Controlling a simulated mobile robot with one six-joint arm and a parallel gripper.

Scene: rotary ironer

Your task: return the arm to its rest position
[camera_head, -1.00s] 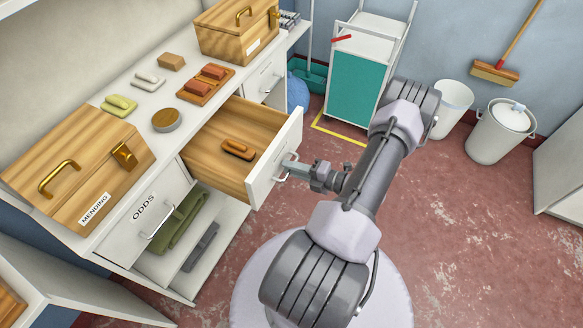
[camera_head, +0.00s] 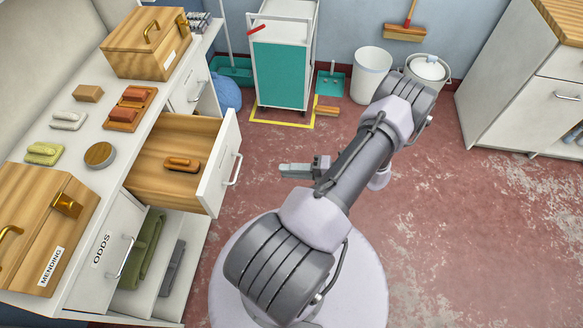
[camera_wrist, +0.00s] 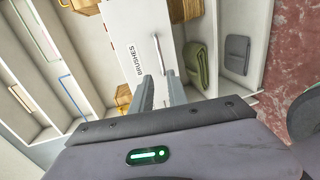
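My gripper (camera_head: 284,170) is in the air over the red floor, to the right of the pulled-out drawer (camera_head: 218,165), clear of its handle (camera_head: 234,169). In the wrist view, the two grey fingers of my gripper (camera_wrist: 160,84) stand apart with nothing between them. Beyond them is the white drawer front marked BRUSHES (camera_wrist: 128,45), with its bar handle (camera_wrist: 161,54). The drawer stands open and holds an orange-brown brush (camera_head: 182,163). My arm is bent, its elbow towards the bins.
A wooden MENDING box (camera_head: 40,215) and several brushes are on the counter. The ODDS door (camera_head: 105,250) is below. A teal trolley (camera_head: 281,75), white bin (camera_head: 371,75) and lidded bin (camera_head: 428,75) stand behind. A white cabinet (camera_head: 515,105) is right. Floor right of my arm is clear.

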